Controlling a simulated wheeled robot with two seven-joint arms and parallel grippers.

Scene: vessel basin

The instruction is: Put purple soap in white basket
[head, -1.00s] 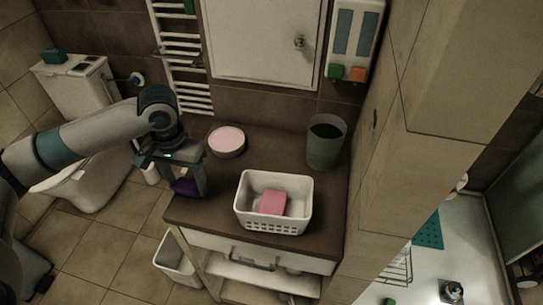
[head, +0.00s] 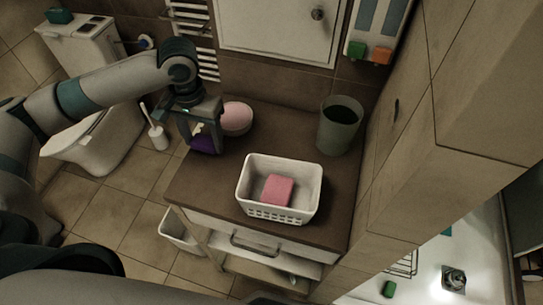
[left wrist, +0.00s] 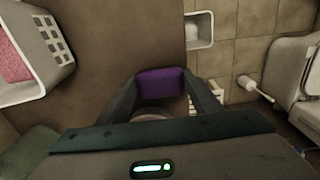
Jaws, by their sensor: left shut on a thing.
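The purple soap (head: 203,144) is held between the fingers of my left gripper (head: 204,140), at the left edge of the wooden counter (head: 205,181). In the left wrist view the soap (left wrist: 161,83) sits between both fingertips. The white basket (head: 271,214) stands upright on the counter, to the right of and nearer than my left gripper. A pink soap (head: 278,189) lies inside it. The basket also shows at the upper left of the left wrist view (left wrist: 52,65). My right gripper is not in view.
A round bowl with a pink top (head: 236,118) stands just behind my left gripper. A grey-green bin (head: 340,127) is at the counter's back right. A tiled wall (head: 401,130) closes off the right side. Counter between gripper and basket is clear.

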